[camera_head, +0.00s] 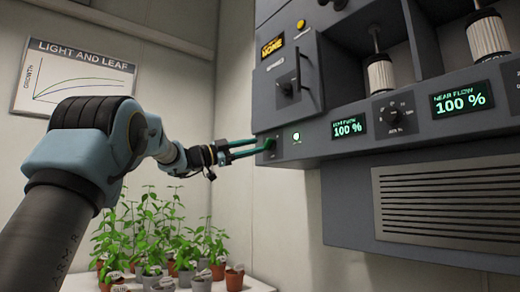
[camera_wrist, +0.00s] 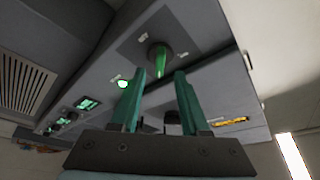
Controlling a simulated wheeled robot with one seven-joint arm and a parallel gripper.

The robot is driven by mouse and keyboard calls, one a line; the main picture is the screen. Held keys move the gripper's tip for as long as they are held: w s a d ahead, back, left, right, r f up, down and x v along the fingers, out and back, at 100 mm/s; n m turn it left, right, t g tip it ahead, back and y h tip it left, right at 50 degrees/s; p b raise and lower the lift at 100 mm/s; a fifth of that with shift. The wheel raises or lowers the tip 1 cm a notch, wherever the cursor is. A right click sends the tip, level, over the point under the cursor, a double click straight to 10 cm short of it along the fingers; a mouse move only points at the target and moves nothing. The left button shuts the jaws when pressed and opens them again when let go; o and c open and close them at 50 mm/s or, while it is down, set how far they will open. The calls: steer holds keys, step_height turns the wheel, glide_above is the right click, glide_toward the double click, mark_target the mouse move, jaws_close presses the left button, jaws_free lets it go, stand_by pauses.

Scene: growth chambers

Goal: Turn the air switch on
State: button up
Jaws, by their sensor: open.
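In the wrist view my gripper (camera_wrist: 159,74) is open, with one teal finger on each side of the knob. I cannot tell whether they touch it. A round green light (camera_head: 297,135) beside the switch is lit.
The panel carries two displays reading 100 % (camera_head: 348,127) (camera_head: 461,101) and a dial (camera_head: 393,114). Above is a dark box with a lever (camera_head: 287,88). A vent grille (camera_head: 450,205) is below. Potted plants (camera_head: 160,240) stand on a white table under my arm.

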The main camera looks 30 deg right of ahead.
steer(key=b+v, duration=0.1)
steer(key=v, duration=0.6)
steer(key=shift+a+f+b, duration=0.15)
steer(key=shift+a+b, duration=0.15)
steer(key=shift+b, duration=0.05)
